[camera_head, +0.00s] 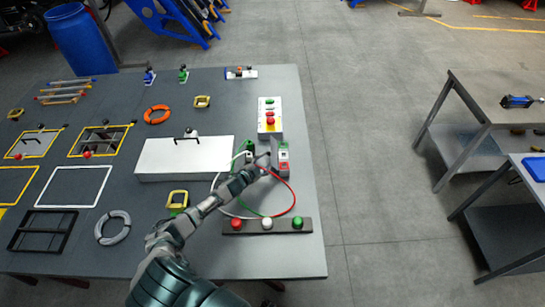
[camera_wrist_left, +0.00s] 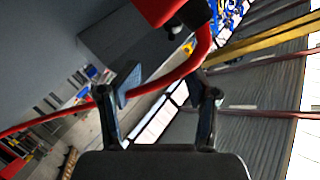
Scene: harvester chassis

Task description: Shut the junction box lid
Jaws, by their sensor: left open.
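What looks like the junction box (camera_head: 283,160) is a small grey unit with red, green and white parts near the table's right edge. A thin grey plate, apparently its lid (camera_head: 274,150), stands upright along its left side, so the box is open. My left gripper (camera_head: 264,169) is just left of the box, low beside the lid; contact cannot be told. A red cable (camera_wrist_left: 178,72) runs across close by. My right gripper is out of view.
A push-button box (camera_head: 270,108) stands behind. A large white box (camera_head: 160,160) with a black handle lies left. The table's right edge is close.

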